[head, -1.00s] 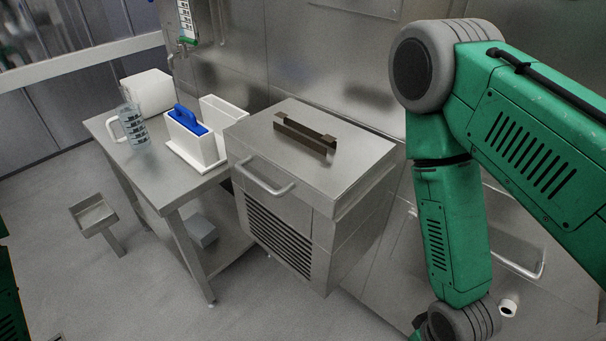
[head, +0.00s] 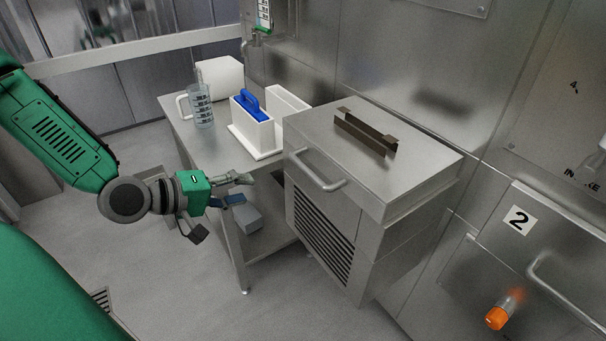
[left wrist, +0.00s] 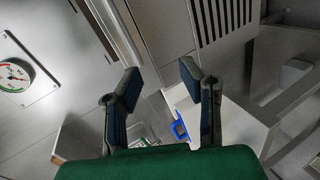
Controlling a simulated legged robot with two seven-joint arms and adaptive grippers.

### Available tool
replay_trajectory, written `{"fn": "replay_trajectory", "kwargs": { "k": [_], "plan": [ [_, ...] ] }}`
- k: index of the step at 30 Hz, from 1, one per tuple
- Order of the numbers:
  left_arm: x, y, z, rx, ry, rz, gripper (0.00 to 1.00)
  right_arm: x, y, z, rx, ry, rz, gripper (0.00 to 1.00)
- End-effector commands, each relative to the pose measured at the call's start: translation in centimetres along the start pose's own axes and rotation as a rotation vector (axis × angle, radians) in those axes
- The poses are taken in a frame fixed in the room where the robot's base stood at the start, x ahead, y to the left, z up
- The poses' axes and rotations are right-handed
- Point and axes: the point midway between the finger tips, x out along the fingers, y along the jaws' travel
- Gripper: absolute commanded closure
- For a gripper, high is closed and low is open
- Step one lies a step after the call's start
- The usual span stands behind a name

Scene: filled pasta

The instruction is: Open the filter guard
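The louvred front panel (head: 323,237), which looks like the filter guard, sits closed on the lower front of a steel box unit. A bar handle (head: 318,172) is on the unit's front above the slots. My left gripper (head: 243,190) is open and empty, left of the unit and in front of the steel table, apart from the panel. In the left wrist view its two fingers (left wrist: 160,82) are spread with nothing between them. Dark slots (left wrist: 223,18) show at the top of that view, beyond the fingers. My right gripper is not in view.
The steel table (head: 190,140) holds a clear jug (head: 200,105) and a white holder with a blue-handled item (head: 250,103). A dark handle (head: 365,132) is on the unit's lid. A gauge (left wrist: 14,76) shows left.

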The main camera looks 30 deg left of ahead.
Motion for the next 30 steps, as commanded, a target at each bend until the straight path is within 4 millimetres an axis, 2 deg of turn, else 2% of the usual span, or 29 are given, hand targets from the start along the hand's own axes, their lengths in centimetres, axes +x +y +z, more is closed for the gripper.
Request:
{"fn": "replay_trajectory", "kwargs": {
  "k": [4,11,30],
  "plan": [
    [0.0,2.0,0.7,-0.111,-0.003,0.143,0.66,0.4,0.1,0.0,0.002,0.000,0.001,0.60],
    [0.8,2.2,0.5,-0.156,-0.013,0.197,0.66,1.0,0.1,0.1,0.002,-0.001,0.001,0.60],
    [8.6,3.6,1.1,-0.146,-0.017,0.187,0.66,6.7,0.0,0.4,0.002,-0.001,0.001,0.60]
  ]
}}
